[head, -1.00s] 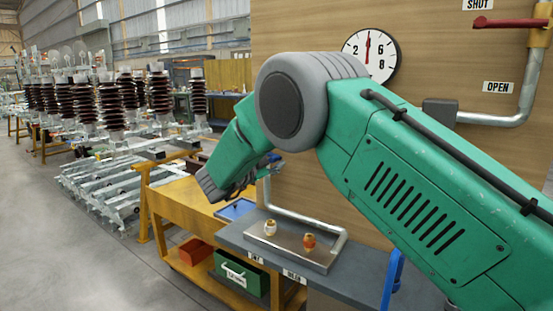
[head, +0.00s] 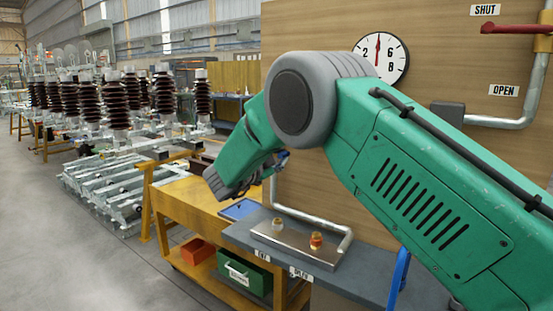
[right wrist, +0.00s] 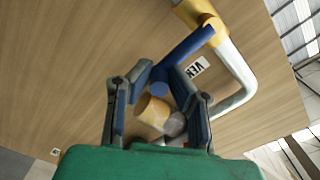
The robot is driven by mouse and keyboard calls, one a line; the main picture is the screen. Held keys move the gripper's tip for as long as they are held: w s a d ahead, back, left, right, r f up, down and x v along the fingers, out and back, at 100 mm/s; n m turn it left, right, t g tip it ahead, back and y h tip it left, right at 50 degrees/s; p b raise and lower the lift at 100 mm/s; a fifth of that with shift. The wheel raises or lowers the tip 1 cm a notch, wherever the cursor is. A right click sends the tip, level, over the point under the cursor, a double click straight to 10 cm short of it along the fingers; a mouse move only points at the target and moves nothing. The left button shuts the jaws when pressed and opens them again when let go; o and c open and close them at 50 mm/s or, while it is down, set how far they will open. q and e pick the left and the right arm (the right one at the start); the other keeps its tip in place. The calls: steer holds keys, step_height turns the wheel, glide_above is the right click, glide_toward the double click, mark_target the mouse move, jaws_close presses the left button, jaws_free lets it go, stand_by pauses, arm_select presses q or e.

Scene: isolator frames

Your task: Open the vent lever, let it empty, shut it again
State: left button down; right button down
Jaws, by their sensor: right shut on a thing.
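The blue vent lever (right wrist: 190,55) runs down from a yellow valve body (right wrist: 195,10) in the right wrist view, beside a partly hidden label starting "VEN" (right wrist: 196,67). My right gripper (right wrist: 163,78) is shut on the lever, with a finger on each side. In the head view this gripper (head: 280,160) is mostly hidden behind my own arm, next to the upright pipe. The pressure gauge (head: 391,58) on the wooden panel has its red needle pointing almost straight up, between 2 and 6. My left gripper is not in view.
A red lever (head: 515,28) lies level between the SHUT (head: 485,10) and OPEN (head: 503,90) labels, nearer SHUT. A metal tray (head: 295,248) with two small brass-coloured pieces sits on the grey bench (head: 370,275). A yellow cart (head: 190,205) stands left.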

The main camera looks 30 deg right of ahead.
steer(key=shift+d+f+m+b, duration=0.2)
steer(key=shift+d+m+b, duration=0.1)
steer(key=shift+m+b, duration=0.25)
steer(key=w+a+f+m+b, duration=0.2)
steer(key=w+f+m+b, duration=0.3)
steer(key=m+b, duration=1.1)
steer(key=shift+w+a+f+b, duration=0.35)
steer(key=shift+f+b, duration=0.2)
steer(key=shift+b, duration=0.8)
steer(key=shift+m, duration=0.25)
steer(key=shift+w, duration=0.1)
steer(key=c, duration=1.7)
jaws_free()
steer(key=shift+o, duration=1.1)
steer(key=shift+w+d+f, duration=0.1)
steer(key=shift+w+f, duration=0.05)
steer(key=shift+w, duration=0.05)
steer(key=shift+s+d+r, duration=0.1)
steer(key=shift+r, duration=0.1)
